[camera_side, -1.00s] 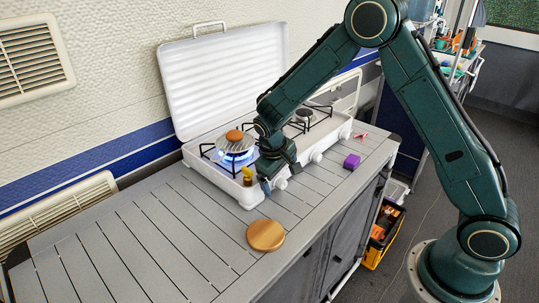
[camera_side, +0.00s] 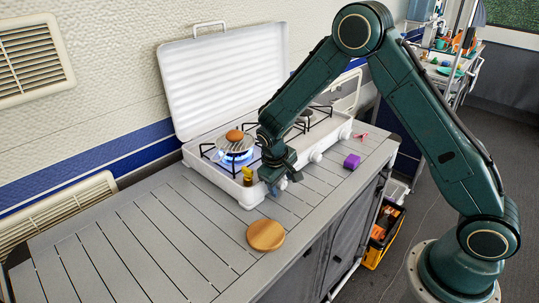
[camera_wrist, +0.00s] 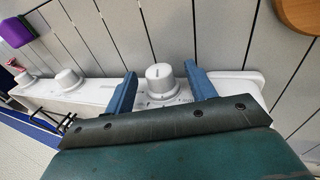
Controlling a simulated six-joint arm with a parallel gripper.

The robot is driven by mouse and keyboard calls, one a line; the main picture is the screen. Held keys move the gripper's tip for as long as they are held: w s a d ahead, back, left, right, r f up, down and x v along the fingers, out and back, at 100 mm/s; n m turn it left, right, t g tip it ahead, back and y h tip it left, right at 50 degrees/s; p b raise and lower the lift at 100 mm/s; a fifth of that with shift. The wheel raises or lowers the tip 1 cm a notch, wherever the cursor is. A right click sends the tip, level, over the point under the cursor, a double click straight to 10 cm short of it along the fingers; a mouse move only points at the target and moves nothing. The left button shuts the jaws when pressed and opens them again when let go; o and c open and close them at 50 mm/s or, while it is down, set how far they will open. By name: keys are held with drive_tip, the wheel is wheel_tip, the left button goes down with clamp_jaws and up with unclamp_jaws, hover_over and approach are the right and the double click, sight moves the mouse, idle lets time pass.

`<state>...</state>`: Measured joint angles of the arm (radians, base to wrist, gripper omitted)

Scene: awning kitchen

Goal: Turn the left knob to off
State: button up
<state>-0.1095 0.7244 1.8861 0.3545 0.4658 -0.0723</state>
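The white left knob (camera_wrist: 159,80) is on the front of the white gas stove (camera_side: 236,190), near its left end. In the wrist view a short dark pointer line shows on its face. My gripper (camera_side: 283,187) is at this knob and mostly hides it in the side view. In the wrist view the two blue fingers of my gripper (camera_wrist: 161,72) are open on either side of the knob, with a gap visible at each side. A blue flame (camera_side: 234,158) burns on the left burner, under a pan or plate holding a brown round item (camera_side: 234,135).
A second knob (camera_side: 316,156) and a third (camera_side: 345,133) are farther right. A yellow item (camera_side: 247,173) stands at the stove's front left. A round wooden board (camera_side: 265,235) and a purple block (camera_side: 352,161) lie on the slatted counter (camera_side: 150,240). The stove lid (camera_side: 225,75) stands open.

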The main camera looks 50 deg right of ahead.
drive_tip(key=c, duration=0.8)
drive_tip(key=shift+d, duration=0.1)
